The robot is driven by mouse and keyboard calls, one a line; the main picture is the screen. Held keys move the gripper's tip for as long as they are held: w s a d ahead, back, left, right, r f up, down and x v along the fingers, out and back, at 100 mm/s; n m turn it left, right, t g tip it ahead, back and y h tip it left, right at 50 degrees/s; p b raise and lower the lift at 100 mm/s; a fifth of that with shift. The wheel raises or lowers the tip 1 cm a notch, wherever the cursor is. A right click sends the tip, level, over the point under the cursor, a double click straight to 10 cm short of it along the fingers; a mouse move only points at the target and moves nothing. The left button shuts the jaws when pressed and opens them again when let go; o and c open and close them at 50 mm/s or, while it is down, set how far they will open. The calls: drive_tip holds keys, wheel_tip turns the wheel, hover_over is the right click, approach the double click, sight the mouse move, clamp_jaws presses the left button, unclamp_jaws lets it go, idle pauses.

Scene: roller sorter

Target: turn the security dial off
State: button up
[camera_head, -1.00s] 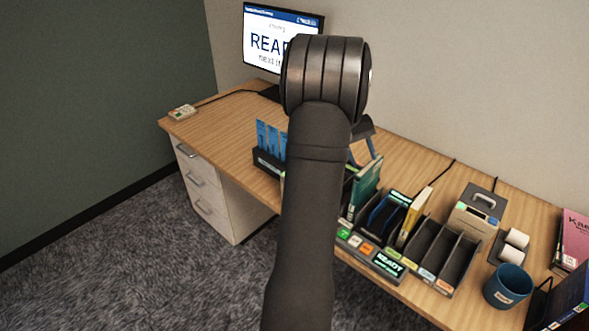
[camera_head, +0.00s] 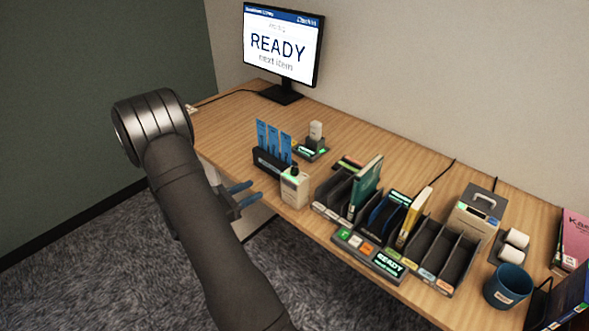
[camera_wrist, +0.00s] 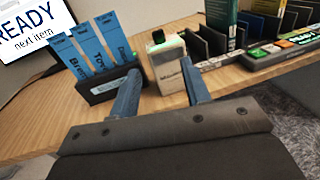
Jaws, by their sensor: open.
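I cannot pick out a security dial for certain in either view. A grey box with a handle and a small green panel (camera_head: 475,216) stands at the desk's back right; no dial on it can be made out. My gripper (camera_head: 252,193) is open and empty at the front left edge of the desk, its blue fingers pointing right. In the wrist view, my gripper (camera_wrist: 163,58) is apart from a white bottle-like item with a black top (camera_wrist: 167,66), which is beyond the fingers. That item also shows in the head view (camera_head: 294,190).
A dark holder with blue slips (camera_head: 268,160) stands beside the white item. Slotted racks with books (camera_head: 440,258) and a button panel reading READY (camera_head: 370,256) fill the front right. A mug (camera_head: 507,288) is at the right. The desk's back left (camera_head: 230,118) is clear.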

sight(294, 168)
drive_tip(key=x, duration=1.7)
drive_tip(key=shift+w+a, duration=0.15)
drive_tip(key=shift+w, duration=0.1)
drive_tip(key=c, duration=0.9)
